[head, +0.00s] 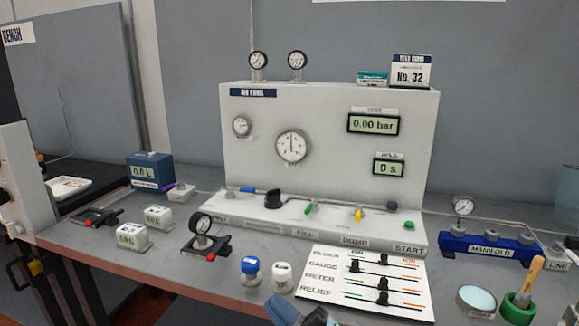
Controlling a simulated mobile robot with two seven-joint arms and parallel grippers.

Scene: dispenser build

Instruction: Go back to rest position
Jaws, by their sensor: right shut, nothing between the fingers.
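My right gripper (300,314) shows only in part at the bottom edge, below the bench's front edge and in front of the white slider card. It is shut and holds nothing. My left gripper is not in view. The white air panel (330,105) stands upright at the back of the grey bench (140,262). Its displays read 0.00 bar and 0 s.
A white card with sliders (330,290), a blue-capped bottle (250,268) and a white-capped one (282,278) stand near the front. A gauge on a dark base (202,238) is left of them. A blue manifold (487,248) and green cup (516,308) are right.

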